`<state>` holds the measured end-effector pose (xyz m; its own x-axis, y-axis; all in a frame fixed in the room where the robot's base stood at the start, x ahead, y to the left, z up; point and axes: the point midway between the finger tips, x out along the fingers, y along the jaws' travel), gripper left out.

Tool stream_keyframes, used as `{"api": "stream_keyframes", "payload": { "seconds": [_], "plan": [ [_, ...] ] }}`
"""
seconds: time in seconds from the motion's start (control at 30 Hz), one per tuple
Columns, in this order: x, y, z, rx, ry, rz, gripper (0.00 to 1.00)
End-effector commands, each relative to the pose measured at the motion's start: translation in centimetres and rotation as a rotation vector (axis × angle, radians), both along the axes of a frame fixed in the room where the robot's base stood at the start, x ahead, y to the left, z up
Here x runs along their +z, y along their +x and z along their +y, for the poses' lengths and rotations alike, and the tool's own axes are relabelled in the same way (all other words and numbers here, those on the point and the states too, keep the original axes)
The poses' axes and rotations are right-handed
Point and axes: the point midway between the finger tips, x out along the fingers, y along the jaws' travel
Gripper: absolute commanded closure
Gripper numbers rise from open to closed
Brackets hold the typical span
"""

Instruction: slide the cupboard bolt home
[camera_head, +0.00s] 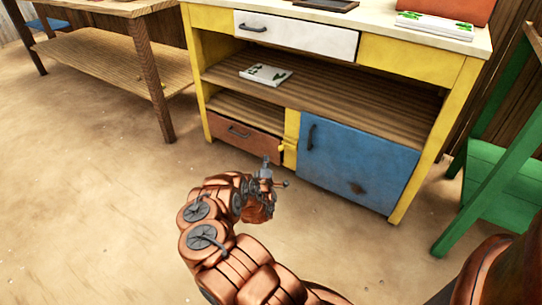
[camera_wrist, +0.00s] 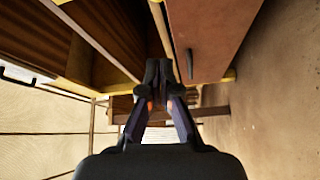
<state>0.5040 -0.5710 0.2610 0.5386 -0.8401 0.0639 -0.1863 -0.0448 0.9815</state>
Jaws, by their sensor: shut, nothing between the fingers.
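The blue cupboard door (camera_head: 352,165), with a dark handle, stands closed at the lower right of the yellow-framed stall unit. A small yellow piece with a knob (camera_head: 288,147) sits on the yellow post left of the door; it looks like the bolt, but how far it is slid I cannot tell. My gripper (camera_head: 267,166) is in front of and below this piece in the head view, shut and empty. In the wrist view my gripper (camera_wrist: 160,72) shows its fingertips together, beside a red-brown drawer front (camera_wrist: 210,35). I cannot make out the bolt there.
The red-brown drawer (camera_head: 243,133) is left of the post. A white drawer (camera_head: 297,34) is above, with a white-and-green packet (camera_head: 266,75) on the open shelf. A green stand (camera_head: 497,165) is at right, a wooden table (camera_head: 118,68) at left. The sandy floor at left is clear.

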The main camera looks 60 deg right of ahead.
Motion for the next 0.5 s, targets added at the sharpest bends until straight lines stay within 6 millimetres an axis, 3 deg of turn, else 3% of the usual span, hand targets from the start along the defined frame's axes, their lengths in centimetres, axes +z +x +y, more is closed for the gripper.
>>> {"api": "stream_keyframes", "payload": {
  "seconds": [0.5],
  "plan": [
    [0.2,3.6,-5.7,0.000,-0.001,-0.002,1.00]
  ]
}}
